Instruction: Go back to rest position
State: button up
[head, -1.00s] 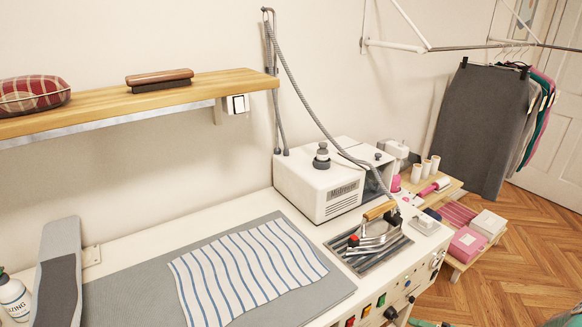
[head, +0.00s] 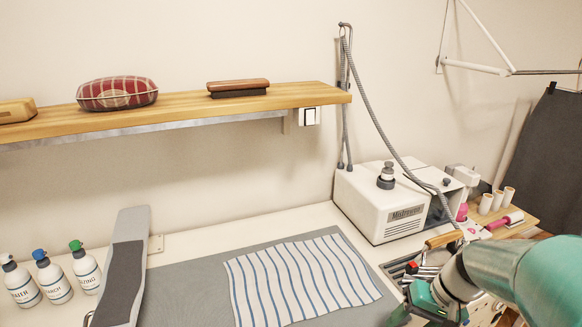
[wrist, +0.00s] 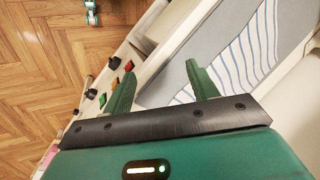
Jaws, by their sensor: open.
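My gripper (wrist: 160,88) is open in the wrist view, its two green fingers apart with nothing between them. It is over the front edge of the ironing table (wrist: 157,65), beside the grey pad. In the head view my green arm reaches in at the lower right, and part of the gripper shows low by the iron. The iron (head: 443,240) has a wooden handle and sits at its rest beside the white steam generator (head: 385,205). My arm hides most of the iron.
A striped cloth (head: 300,280) lies on the grey pad (head: 185,290). A wooden shelf (head: 180,115) holds a brush (head: 238,88) and a plaid cushion (head: 117,93). Wooden floor (wrist: 40,80) is open beside the table.

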jog(key=s+a+r+n+t+h, duration=0.2)
jog(key=s+a+r+t+h, duration=0.2)
jog(key=s+a+r, duration=0.4)
notch_tip(320, 180, up, 4)
jog(key=shift+s+a+f+t, duration=0.15)
jog(key=shift+s+a+t, duration=0.2)
jog(key=shift+a, duration=0.4)
